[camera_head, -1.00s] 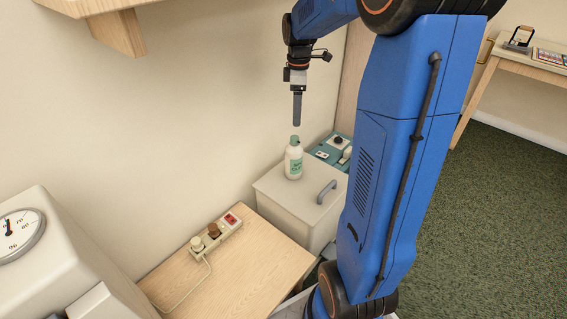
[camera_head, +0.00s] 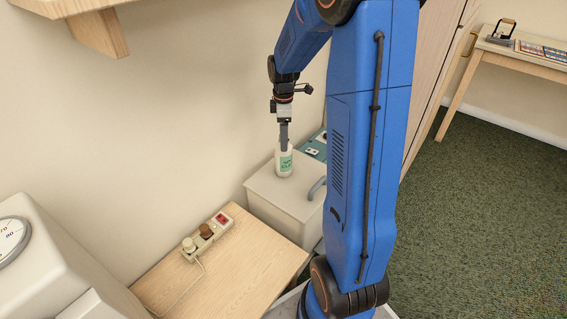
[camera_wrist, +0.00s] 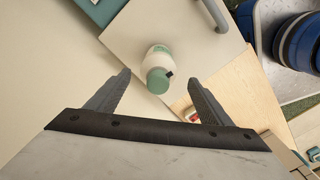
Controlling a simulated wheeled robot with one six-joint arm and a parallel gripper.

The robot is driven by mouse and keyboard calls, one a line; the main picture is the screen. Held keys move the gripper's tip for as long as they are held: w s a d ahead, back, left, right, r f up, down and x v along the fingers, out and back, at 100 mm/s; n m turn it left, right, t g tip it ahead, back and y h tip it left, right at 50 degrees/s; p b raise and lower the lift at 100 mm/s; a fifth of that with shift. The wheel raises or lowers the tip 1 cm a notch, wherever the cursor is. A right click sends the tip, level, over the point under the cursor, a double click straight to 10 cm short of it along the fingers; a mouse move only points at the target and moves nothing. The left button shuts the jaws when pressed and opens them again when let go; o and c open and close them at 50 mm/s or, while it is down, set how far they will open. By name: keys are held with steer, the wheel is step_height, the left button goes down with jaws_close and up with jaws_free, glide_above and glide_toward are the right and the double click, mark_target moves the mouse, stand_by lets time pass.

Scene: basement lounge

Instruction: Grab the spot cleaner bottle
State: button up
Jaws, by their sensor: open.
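The spot cleaner bottle (camera_head: 284,162) is white with a green label and stands upright on a light box with a handle. In the wrist view the bottle (camera_wrist: 158,66) shows from above, with its green cap towards me. My gripper (camera_head: 284,137) is over the bottle in the head view, pointing down, and covers its cap there. In the wrist view my gripper (camera_wrist: 162,80) is open, with one finger to each side of the bottle and a gap on both sides. I cannot tell how far down the fingers reach beside it.
The light box (camera_head: 262,190) has a grey handle (camera_head: 317,188). A teal panel (camera_head: 314,148) lies behind it by the wall. A wooden table (camera_head: 222,268) in front holds a power strip (camera_head: 207,235) with a cord. A white dial scale (camera_head: 40,255) stands at left.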

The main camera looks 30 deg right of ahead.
mark_target(284, 157)
steer(key=shift+w+d+f, duration=0.1)
steer(key=shift+f, duration=2.5)
steer(key=shift+c, duration=0.3)
jaws_close()
steer(key=shift+r, duration=0.15)
